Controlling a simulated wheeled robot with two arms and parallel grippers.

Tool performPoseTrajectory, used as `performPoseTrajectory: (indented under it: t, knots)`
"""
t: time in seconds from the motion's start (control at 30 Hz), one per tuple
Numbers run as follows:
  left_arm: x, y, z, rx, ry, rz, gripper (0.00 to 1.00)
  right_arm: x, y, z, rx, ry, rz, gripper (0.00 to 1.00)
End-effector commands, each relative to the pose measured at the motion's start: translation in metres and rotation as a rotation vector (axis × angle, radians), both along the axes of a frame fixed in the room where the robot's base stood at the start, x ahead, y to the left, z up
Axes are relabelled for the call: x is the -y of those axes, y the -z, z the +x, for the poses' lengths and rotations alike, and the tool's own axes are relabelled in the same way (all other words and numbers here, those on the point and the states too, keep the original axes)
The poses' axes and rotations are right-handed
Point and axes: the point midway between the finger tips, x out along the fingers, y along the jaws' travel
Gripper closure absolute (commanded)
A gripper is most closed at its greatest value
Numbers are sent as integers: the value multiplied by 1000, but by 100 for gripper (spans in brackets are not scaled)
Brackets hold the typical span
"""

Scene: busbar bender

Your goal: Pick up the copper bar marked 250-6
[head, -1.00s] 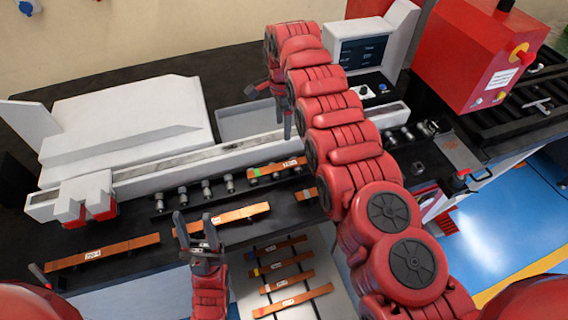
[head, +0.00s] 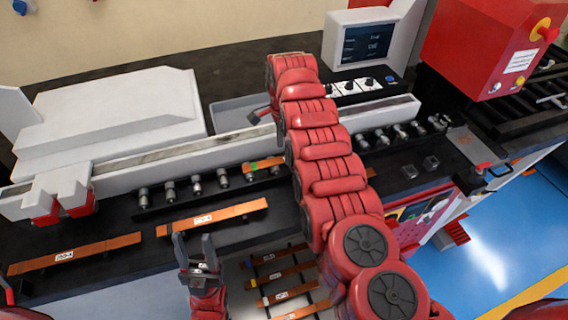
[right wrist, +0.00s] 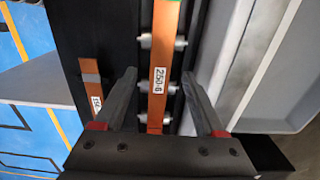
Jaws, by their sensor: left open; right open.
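The copper bar marked 250-6 (right wrist: 165,50) runs lengthwise through the right wrist view, resting along silver rollers. My right gripper (right wrist: 158,78) is open, with one finger on each side of this bar; I cannot tell its height above it. In the head view, a copper bar with a green mark (head: 262,164) lies by the rollers, partly hidden behind my right arm; its label does not show. My left gripper (head: 195,245) is open and empty in front of the bench, near a labelled copper bar (head: 230,213).
Another copper bar (head: 75,253) lies at the bench's left. Several bars (head: 280,273) lie on a lower rack. A long grey rail (head: 160,157) runs behind the rollers (head: 195,184). A control screen (head: 367,43) and red box (head: 480,50) stand at the back right.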

Motion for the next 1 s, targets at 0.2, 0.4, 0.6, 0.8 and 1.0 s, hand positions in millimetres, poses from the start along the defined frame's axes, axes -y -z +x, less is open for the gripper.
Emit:
performPoseTrajectory:
  t: [0.2, 0.4, 0.6, 0.8, 1.0]
  knots:
    - [0, -2, 0, 0, 0, 0, 50, 0, 20, 0, 1, -1, 0, 28]
    - [0, -2, 0, 0, 0, 0, 50, 0, 21, 0, 3, -1, 2, 28]
    - [0, -2, 0, 0, 0, 0, 50, 0, 21, 0, 3, -1, 1, 58]
    - [0, -2, 0, 0, 0, 0, 50, 0, 21, 0, 3, -1, 1, 94]
    - [0, -2, 0, 0, 0, 0, 50, 0, 21, 0, 3, -1, 1, 100]
